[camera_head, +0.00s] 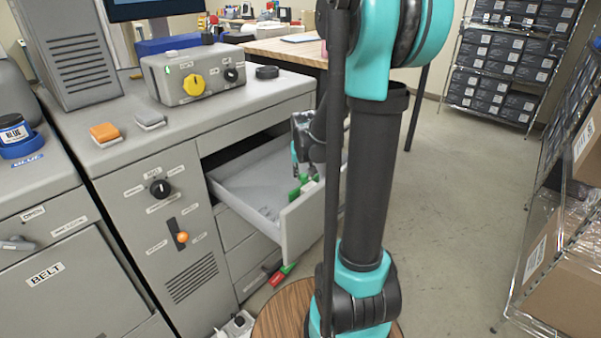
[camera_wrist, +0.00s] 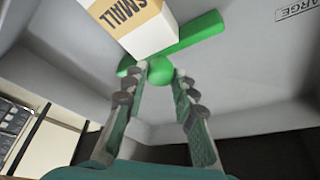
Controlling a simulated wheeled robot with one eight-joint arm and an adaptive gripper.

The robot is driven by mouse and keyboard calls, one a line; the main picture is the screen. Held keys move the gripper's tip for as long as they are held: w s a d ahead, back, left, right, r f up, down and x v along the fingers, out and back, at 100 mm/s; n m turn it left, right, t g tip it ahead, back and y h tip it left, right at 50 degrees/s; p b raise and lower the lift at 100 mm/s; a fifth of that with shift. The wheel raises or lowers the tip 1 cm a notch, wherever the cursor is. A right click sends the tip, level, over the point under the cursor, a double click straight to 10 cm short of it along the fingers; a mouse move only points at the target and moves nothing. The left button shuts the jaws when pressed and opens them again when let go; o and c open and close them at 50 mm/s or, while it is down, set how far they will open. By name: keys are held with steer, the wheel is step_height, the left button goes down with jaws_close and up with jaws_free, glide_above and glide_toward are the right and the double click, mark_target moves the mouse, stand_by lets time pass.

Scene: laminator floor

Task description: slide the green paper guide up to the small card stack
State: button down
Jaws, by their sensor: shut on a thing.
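The green paper guide (camera_wrist: 203,32) is a bar with a round knob (camera_wrist: 160,72), inside the open grey drawer (camera_head: 240,190). My gripper (camera_wrist: 161,75) is shut on the knob, with one finger on each side. The small card stack (camera_wrist: 135,22), a white block with a tan label reading SMALL, stands right beside the guide in the wrist view. It overlaps part of the bar there, so I cannot tell whether they touch. In the head view my gripper (camera_head: 304,172) reaches down into the drawer, and only bits of green show near its tips.
The drawer's front panel (camera_head: 302,222) stands close to my arm. A LARGE label (camera_wrist: 296,11) marks the drawer. The cabinet top carries a control box (camera_head: 193,75) with a yellow knob. Red and green pieces (camera_head: 281,274) lie below the drawer.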

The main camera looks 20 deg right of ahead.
steer(key=c, duration=1.2)
jaws_free()
steer(key=v, duration=1.2)
steer(key=shift+c, duration=0.4)
